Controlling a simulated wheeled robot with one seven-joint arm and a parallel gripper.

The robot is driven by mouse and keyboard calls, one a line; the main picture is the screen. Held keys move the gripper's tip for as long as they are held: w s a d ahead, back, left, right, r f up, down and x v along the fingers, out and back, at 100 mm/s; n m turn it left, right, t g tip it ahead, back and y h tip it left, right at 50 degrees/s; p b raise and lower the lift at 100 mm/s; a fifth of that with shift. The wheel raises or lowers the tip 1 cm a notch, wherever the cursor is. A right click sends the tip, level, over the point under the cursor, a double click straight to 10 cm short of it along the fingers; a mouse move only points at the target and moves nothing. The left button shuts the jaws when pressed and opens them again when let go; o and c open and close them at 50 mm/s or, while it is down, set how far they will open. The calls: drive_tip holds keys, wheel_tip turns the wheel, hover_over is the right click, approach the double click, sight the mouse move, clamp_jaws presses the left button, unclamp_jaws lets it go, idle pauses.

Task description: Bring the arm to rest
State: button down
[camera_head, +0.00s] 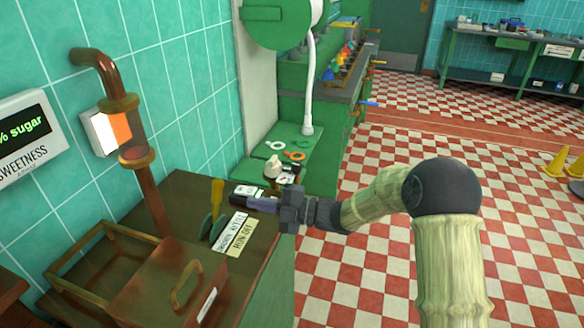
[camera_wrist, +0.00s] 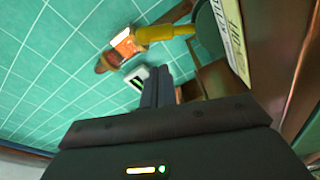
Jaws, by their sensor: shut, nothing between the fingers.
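My arm reaches in from the right in the head view, over the checkered floor. My gripper (camera_head: 240,201) points left above the edge of the brown counter (camera_head: 190,195), close to a yellow-handled lever (camera_head: 217,190) and its label plates (camera_head: 236,233). The fingers look shut with nothing between them. In the wrist view the fingers (camera_wrist: 156,88) show dark and together, with the yellow lever handle (camera_wrist: 155,34) just beyond them. I cannot tell whether the gripper touches the lever.
A copper pipe (camera_head: 150,190) rises by the tiled wall. A lidded copper box (camera_head: 172,285) and an open tray frame (camera_head: 75,262) sit on the counter. A green bench (camera_head: 315,165) with small parts stands behind.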

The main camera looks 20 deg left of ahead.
drive_tip(key=w+d+f+m+t+h, duration=0.1)
drive_tip(key=w+d+m+t+h, duration=0.35)
drive_tip(key=d+m+t, duration=0.2)
drive_tip(key=w+d+m+t+h, duration=0.3)
drive_tip(key=w+d+m+t, duration=0.2)
drive_tip(key=d+m, duration=0.15)
drive_tip(key=s+d+f+m+h, duration=0.2)
drive_tip(key=d+m+h, duration=0.55)
drive_tip(key=d, duration=0.85)
drive_tip(key=s+d+f+m+g+h, duration=0.2)
drive_tip(key=s+d+m+g, duration=0.1)
drive_tip(key=s+d+m, duration=0.55)
drive_tip(key=s+d+f+m+g+h, duration=0.1)
drive_tip(key=s+d+f+m+g, duration=0.3)
drive_tip(key=s, duration=0.8)
wheel_tip(320, 180, up, 20)
drive_tip(key=d+t+p, duration=0.1)
drive_tip(key=p, duration=1.6)
drive_tip(key=shift+w+f+m, duration=0.2)
drive_tip(key=shift+m, duration=0.1)
drive_tip(key=shift+d, duration=0.1)
